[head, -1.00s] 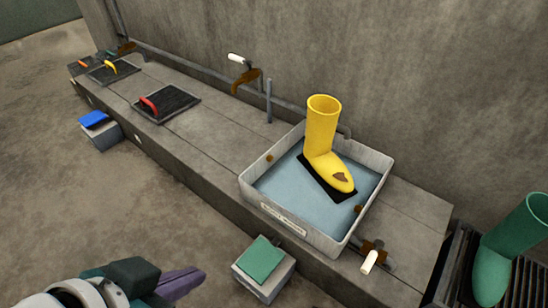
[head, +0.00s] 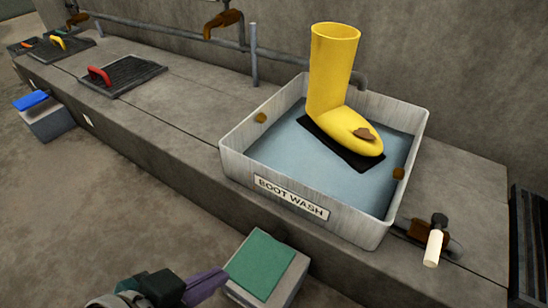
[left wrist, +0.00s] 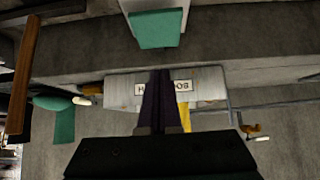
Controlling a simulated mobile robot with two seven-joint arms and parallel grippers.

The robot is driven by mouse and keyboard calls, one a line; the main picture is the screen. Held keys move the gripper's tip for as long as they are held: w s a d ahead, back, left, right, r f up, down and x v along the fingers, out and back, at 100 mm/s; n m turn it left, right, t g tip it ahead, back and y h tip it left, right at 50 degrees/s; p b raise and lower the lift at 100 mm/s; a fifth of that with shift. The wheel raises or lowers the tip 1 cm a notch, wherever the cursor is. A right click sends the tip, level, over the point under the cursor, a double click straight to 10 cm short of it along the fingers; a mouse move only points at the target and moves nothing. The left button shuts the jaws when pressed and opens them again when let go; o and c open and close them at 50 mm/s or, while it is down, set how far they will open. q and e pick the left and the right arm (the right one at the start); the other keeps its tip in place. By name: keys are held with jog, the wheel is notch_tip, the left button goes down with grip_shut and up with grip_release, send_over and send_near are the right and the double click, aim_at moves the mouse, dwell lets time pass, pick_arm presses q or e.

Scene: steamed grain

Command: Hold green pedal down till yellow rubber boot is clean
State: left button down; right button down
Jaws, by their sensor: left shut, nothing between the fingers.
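The yellow rubber boot (head: 333,75) stands upright on a dark mat in the boot wash tub (head: 240,165), with a brown dirt patch (head: 365,134) on its toe. A bit of it shows in the left wrist view (left wrist: 186,117). The green pedal (head: 261,265) lies on top of a grey block on the floor in front of the tub. It also shows in the left wrist view (left wrist: 157,30). My left gripper (head: 222,277), with purple fingers, is shut and empty, just left of the pedal in the head view. Whether it touches the pedal is unclear. My right gripper is not in view.
A rusty valve with a white handle (head: 433,248) sticks out right of the tub. Left along the ledge are a dark plate with a red handle (head: 100,75) and another with a yellow handle. A blue pedal (head: 31,99) sits on a block at left.

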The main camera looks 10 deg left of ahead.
pick_arm(q)
jog(key=shift+s+d, duration=0.15)
jog(key=b, duration=1)
send_over(260, 263)
jog(key=s+a, duration=0.1)
jog(key=s, duration=0.2)
notch_tip(260, 263, down, 8)
jog(key=shift+w, duration=0.15)
notch_tip(260, 263, down, 2)
jog(key=shift+f+b, duration=0.1)
jog(key=shift+b, duration=0.85)
jog(key=shift+s+a+f+b, duration=0.1)
jog(key=shift+s+f+b, duration=0.1)
jog(key=shift+f+b, duration=0.3)
jog(key=shift+r, duration=0.1)
jog(key=shift+w, duration=0.1)
